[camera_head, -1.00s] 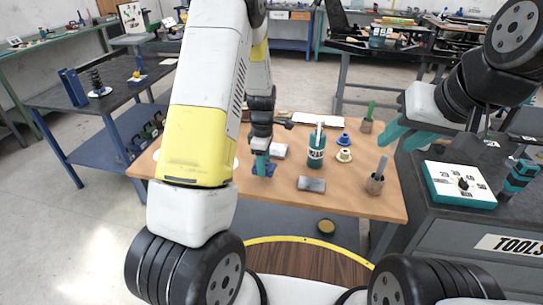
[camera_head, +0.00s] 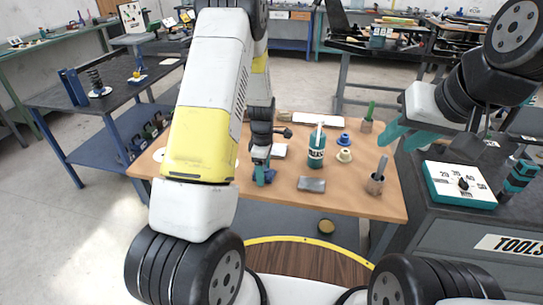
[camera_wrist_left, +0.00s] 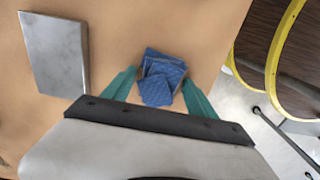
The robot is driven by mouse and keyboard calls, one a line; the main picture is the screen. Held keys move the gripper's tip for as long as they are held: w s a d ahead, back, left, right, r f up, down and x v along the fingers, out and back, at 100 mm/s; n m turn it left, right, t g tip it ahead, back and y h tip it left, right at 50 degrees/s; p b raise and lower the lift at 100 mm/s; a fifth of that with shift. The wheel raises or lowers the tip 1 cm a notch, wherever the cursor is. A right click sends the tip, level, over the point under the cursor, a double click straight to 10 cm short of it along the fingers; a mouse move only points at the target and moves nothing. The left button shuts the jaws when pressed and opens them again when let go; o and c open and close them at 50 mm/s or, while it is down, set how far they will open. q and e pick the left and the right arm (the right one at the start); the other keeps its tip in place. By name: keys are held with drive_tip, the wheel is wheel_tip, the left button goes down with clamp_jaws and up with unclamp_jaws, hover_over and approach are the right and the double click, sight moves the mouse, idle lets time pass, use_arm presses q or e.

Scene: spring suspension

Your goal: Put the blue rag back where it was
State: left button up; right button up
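The blue rag (camera_head: 270,177) is a small folded, patterned cloth near the front edge of the wooden table (camera_head: 345,202), partly hidden by my left gripper (camera_head: 262,176). In the left wrist view the rag (camera_wrist_left: 160,76) lies between the two teal fingertips (camera_wrist_left: 158,80). The fingers are spread to either side of it, close to its edges; I cannot tell whether they touch it. My right gripper (camera_head: 396,134) is open and empty, raised over the right end of the table.
A grey metal block (camera_head: 311,184) lies right of the rag and also shows in the left wrist view (camera_wrist_left: 57,53). A teal bottle (camera_head: 316,150), a cup with a tool (camera_head: 375,184) and blue and cream parts (camera_head: 344,139) stand farther right.

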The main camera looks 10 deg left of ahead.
use_arm(q)
drive_tip(key=shift+r, duration=0.1)
wheel_tip(320, 180, up, 12)
drive_tip(key=s+d+r+m+t+h, duration=0.1)
drive_tip(key=s+r+m, duration=0.35)
drive_tip(key=r, duration=0.35)
drive_tip(key=s+r+m+t+h, duration=0.1)
drive_tip(key=s+r+m+t, duration=0.1)
drive_tip(key=s+r+m, duration=0.45)
drive_tip(key=s+r+m+t, duration=0.1)
drive_tip(key=s+r+m, duration=0.2)
drive_tip(key=s, duration=0.3)
drive_tip(key=s+d+r+m+t, duration=0.1)
drive_tip(key=s+r+m+t, duration=0.1)
drive_tip(key=s+r+m, duration=0.2)
drive_tip(key=s, duration=0.3)
drive_tip(key=shift+s+r, duration=0.15)
drive_tip(key=shift+r, duration=0.05)
